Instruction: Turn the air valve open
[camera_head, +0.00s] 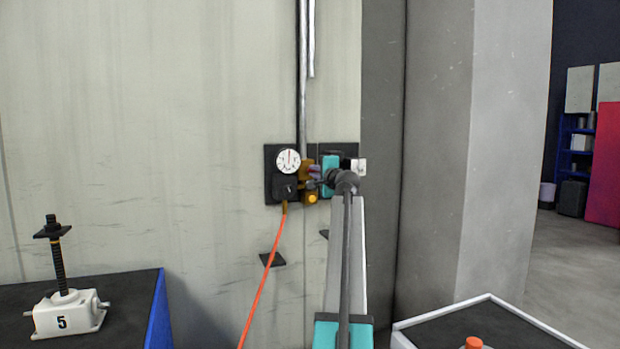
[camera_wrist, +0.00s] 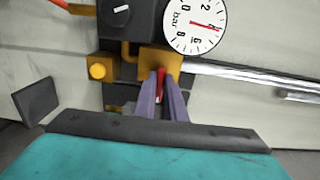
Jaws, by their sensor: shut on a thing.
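The air valve's brass body (camera_head: 306,168) is on the wall just right of a round white gauge (camera_head: 288,161). In the wrist view the brass body (camera_wrist: 161,60) shows beyond my fingertips, and a thin red lever (camera_wrist: 161,82) sits between them. My gripper (camera_head: 316,174) reaches the valve from the right; its two purple fingers (camera_wrist: 163,88) are shut on the red lever. The fingers hide part of the lever, so its full angle cannot be told. The gauge (camera_wrist: 194,22) has a red needle pointing near the 4.
A dark knob (camera_wrist: 120,9) and a yellow-orange button (camera_wrist: 97,71) lie close to the valve. An orange hose (camera_head: 262,285) hangs below the gauge unit. A table at left bears a white screw jack (camera_head: 66,316) marked 5. A tray (camera_head: 480,322) stands at lower right.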

